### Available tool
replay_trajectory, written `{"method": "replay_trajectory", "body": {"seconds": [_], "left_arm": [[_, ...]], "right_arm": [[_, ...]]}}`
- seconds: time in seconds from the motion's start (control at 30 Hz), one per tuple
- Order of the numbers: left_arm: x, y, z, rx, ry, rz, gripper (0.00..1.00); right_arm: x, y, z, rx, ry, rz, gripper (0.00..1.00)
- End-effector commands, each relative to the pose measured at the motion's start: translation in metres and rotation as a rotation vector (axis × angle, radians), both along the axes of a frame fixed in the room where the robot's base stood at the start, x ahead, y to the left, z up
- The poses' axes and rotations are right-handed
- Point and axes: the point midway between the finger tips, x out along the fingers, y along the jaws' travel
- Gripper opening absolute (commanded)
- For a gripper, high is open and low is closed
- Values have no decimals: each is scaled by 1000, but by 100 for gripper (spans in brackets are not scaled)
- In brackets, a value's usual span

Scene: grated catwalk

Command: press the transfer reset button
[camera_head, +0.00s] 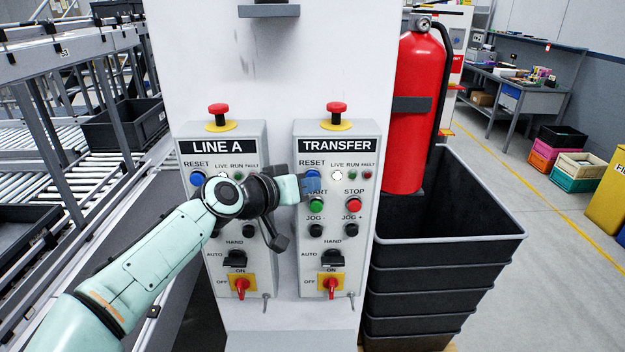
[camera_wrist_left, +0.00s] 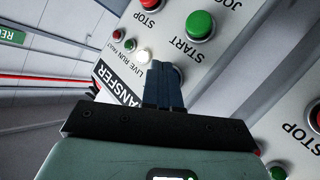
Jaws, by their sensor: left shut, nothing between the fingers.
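The TRANSFER panel (camera_head: 337,240) is a light grey box on the right of a white column; it also shows tilted in the left wrist view (camera_wrist_left: 225,70). Its blue reset button (camera_head: 313,174) is under the RESET label, partly covered by my left gripper (camera_head: 309,188). In the left wrist view the shut, empty fingers (camera_wrist_left: 163,72) point at the reset spot, hiding most of the button. I cannot tell whether the fingertips touch it. The green START button (camera_head: 316,205) is just below the fingers, and the red STOP button (camera_head: 354,205) is to its right. My right gripper is not in view.
The LINE A panel (camera_head: 216,250) stands left of it, partly behind my left arm. A red emergency button (camera_head: 337,108) tops the TRANSFER panel. A fire extinguisher (camera_head: 420,110) and stacked black crates (camera_head: 430,275) are close on the right. Roller conveyors (camera_head: 75,180) are on the left.

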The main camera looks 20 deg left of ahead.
Motion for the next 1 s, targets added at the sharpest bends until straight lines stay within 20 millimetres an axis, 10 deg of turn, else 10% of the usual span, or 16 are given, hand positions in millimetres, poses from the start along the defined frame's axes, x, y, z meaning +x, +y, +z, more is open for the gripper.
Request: {"method": "replay_trajectory", "body": {"seconds": [1.0], "left_arm": [[-15,-4,-1,0,-1,1,0]], "right_arm": [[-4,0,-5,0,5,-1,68]]}}
